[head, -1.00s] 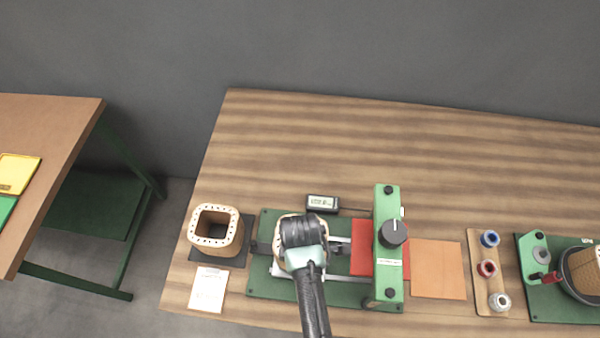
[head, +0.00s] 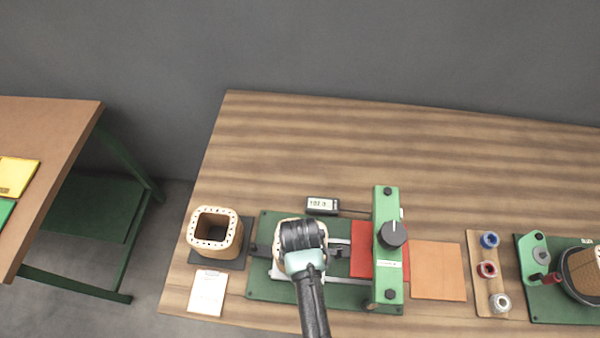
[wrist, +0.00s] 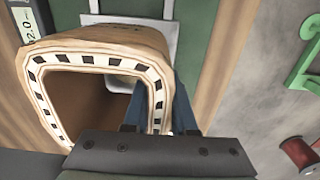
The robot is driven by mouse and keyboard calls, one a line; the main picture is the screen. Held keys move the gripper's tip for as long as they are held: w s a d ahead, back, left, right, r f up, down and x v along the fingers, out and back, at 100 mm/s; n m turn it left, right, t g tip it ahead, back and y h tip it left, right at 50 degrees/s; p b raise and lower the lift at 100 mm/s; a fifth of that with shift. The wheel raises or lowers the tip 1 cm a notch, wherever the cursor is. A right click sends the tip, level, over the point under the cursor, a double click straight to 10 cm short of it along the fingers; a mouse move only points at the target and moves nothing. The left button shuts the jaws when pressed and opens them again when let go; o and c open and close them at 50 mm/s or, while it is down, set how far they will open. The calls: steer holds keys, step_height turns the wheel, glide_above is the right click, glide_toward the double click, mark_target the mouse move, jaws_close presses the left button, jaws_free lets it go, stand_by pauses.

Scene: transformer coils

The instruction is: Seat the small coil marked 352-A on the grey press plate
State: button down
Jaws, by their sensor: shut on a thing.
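A tan coil (head: 279,240) with a cream rim marked by dark slots is in my gripper (head: 303,248), over the left part of the green press base. In the wrist view, my gripper (wrist: 163,108) is shut on the near right wall of the coil (wrist: 100,45), one finger in its opening and one outside. The coil looks upright. The grey press plate (head: 279,274) shows partly below it in the head view. The coil and arm hide most of the plate, and I cannot tell whether the coil touches it. No 352-A mark is readable.
A second slotted coil (head: 237,235) stands on a dark mat at left, with a paper card (head: 207,294) in front. A small display (head: 322,205) lies behind the press. The green press bridge (head: 388,275) and red block (head: 363,250) stand right. The back of the table is clear.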

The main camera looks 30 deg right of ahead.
steer(key=shift+f, duration=0.7)
stand_by(0.3)
steer(key=c, duration=0.7)
jaws_free()
steer(key=shift+o, duration=0.3)
steer(key=shift+f, duration=0.1)
step_height(320, 180, up, 13)
steer(key=shift+r+b, duration=0.1)
steer(key=shift+b, duration=0.5)
